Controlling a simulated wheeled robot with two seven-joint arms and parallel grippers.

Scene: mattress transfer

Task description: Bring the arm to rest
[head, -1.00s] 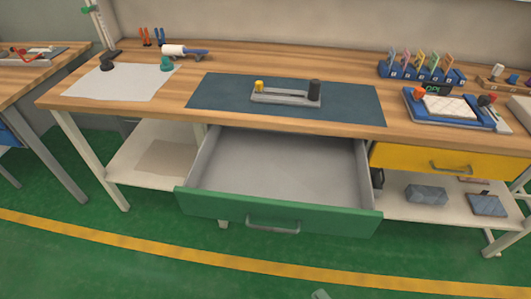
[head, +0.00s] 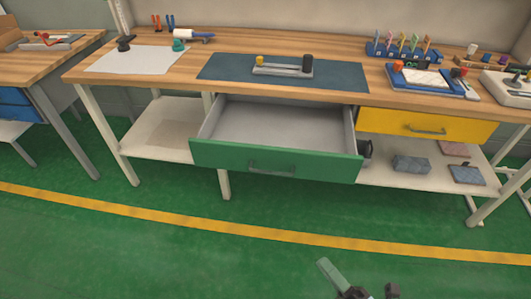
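My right gripper (head: 336,277) shows at the bottom edge, right of the middle, low over the green floor. One grey-green finger points up and left; dark parts show beside it, and the rest is cut off by the frame. It is well apart from the bench and touches nothing visible. Whether its fingers are apart or together cannot be told. My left gripper is not in view. The green-fronted drawer (head: 275,160) under the bench stands open, and its visible grey inside is empty.
The wooden bench (head: 150,82) carries a dark mat (head: 220,69) with a grey fixture (head: 283,70), and a blue rack (head: 403,53). A yellow drawer (head: 425,125) is shut. Grey blocks (head: 411,164) lie on the lower shelf. The floor before the bench is clear.

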